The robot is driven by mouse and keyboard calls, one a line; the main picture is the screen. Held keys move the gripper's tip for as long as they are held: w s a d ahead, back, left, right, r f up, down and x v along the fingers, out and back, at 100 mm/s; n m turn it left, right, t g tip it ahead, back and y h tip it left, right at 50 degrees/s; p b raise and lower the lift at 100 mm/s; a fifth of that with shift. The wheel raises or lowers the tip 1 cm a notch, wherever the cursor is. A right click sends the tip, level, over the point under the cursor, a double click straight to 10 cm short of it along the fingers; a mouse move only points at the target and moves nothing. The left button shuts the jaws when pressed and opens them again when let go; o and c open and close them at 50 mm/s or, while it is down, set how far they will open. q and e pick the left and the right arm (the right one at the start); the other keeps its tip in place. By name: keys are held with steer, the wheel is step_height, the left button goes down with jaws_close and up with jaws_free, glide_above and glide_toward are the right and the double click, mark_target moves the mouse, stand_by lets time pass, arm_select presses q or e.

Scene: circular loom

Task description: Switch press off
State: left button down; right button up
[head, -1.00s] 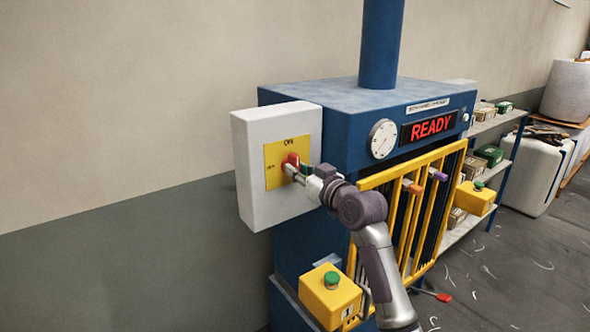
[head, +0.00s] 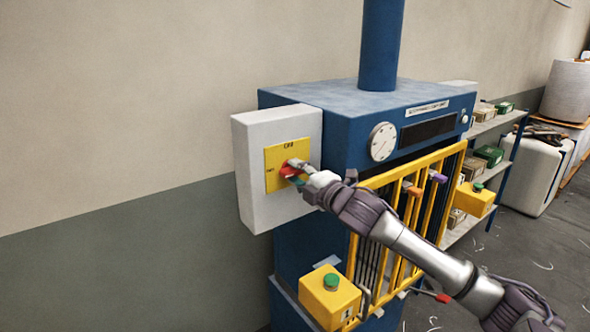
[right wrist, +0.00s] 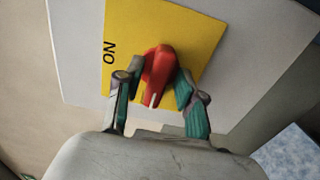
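A light grey switch box (head: 248,175) with a yellow plate (head: 275,157) is on the press's left side. The red rotary handle (head: 289,170) on the plate points left, toward the small side label. In the right wrist view, the red handle (right wrist: 158,72) has its white-marked end toward the gripper base. My right gripper (head: 298,172) is at the handle, fingers spread around it with a gap on one side; the other finger is close to or touching it. The blue press (head: 345,95) has a dark display (head: 428,130). My left gripper is not in view.
A yellow guard grille (head: 425,185) and a yellow box with a green button (head: 330,300) are on the press front, below and beside my right arm. Shelves with small boxes (head: 490,155) stand to the right. The wall left of the switch box is clear.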

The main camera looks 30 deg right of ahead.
steer(key=s+b, duration=0.3)
steer(key=s, duration=0.4)
steer(key=shift+d+b, duration=0.25)
steer(key=shift+b, duration=0.1)
stand_by(0.4)
